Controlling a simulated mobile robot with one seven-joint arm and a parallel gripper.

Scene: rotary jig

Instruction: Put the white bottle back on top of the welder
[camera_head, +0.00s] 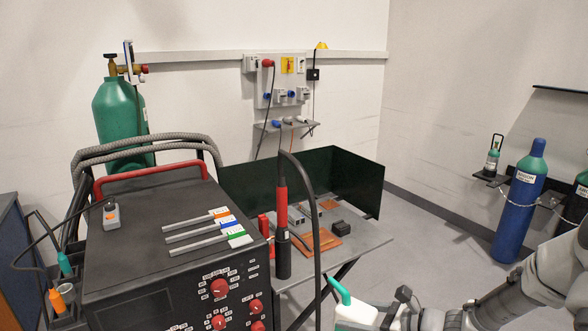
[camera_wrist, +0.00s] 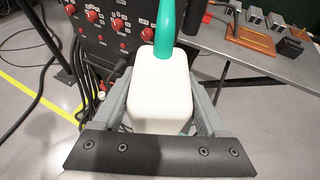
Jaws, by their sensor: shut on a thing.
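The white bottle (camera_head: 355,311) with a green spout shows at the bottom of the head view, in front of the table. My gripper (camera_wrist: 165,100) is shut on the white bottle (camera_wrist: 160,105), with one finger on each side of it in the wrist view. The bottle is roughly upright, its green spout pointing up and away. The welder (camera_head: 150,240) is the black box with a red handle at the left of the head view. Its front panel with red knobs (camera_wrist: 95,20) shows behind the bottle in the wrist view. The bottle is apart from the welder's top, lower and to the right.
A torch (camera_head: 282,225) with a black cable stands between welder and bottle. A grey table (camera_head: 355,240) with a dark screen stands behind.

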